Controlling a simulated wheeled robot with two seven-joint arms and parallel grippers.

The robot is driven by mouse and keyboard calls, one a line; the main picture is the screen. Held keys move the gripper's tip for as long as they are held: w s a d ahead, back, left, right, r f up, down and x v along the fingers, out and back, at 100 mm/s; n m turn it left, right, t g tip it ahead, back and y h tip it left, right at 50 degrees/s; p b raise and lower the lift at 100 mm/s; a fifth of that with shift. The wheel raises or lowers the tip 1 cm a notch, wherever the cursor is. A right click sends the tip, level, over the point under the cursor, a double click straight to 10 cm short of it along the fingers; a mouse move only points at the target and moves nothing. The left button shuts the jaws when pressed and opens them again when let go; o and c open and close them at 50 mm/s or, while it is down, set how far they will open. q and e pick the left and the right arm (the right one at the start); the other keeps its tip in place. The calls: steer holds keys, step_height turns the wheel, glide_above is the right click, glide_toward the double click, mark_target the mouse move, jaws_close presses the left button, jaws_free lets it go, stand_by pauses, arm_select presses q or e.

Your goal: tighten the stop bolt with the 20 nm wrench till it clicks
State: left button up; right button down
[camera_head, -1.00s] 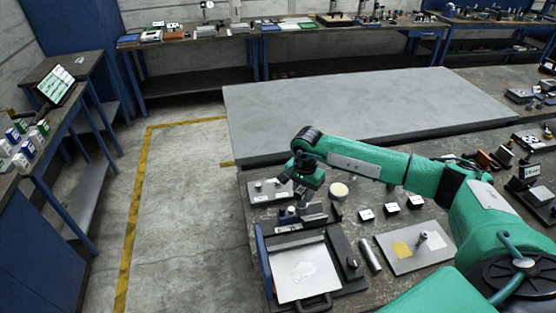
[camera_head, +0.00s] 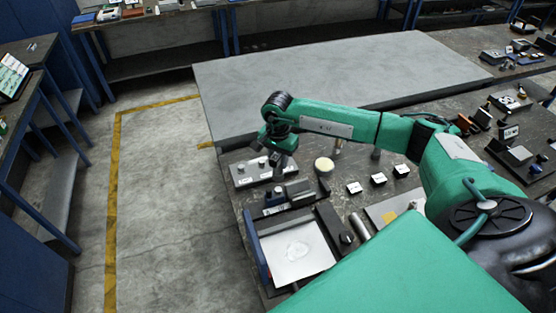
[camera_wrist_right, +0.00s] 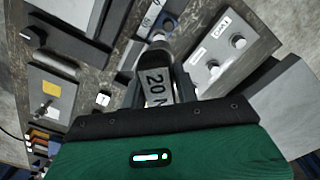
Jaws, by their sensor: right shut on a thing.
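My right gripper (camera_head: 277,152) is at the end of the green arm, above the workbench near its left edge. In the right wrist view it is shut on the wrench (camera_wrist_right: 156,87), a dark tool whose pale label reads "20 N", the rest cut off. The wrench's far end points to a dark fixture (camera_wrist_right: 160,20). I cannot tell whether it touches it. The fixture (camera_head: 290,193) also shows in the head view, below the gripper, behind a white-topped tray. I cannot pick out the stop bolt; it is too small or hidden. My left gripper is not in view.
A grey plate with two knobs (camera_head: 256,172) lies just left of the gripper. A white-topped tray (camera_head: 298,252) lies in front. A large grey slab (camera_head: 330,80) lies behind.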

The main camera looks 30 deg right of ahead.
mark_target(278, 169)
steer(key=shift+f+b, duration=0.3)
steer(key=shift+f, duration=0.3)
steer(key=shift+f+b, duration=0.35)
steer(key=shift+f, duration=0.05)
steer(key=shift+f+b, duration=1.35)
steer(key=shift+f, duration=0.1)
steer(key=shift+b, duration=0.65)
steer(key=shift+f+b, duration=1.55)
steer(key=shift+b, duration=0.1)
steer(key=shift+m, duration=2.1)
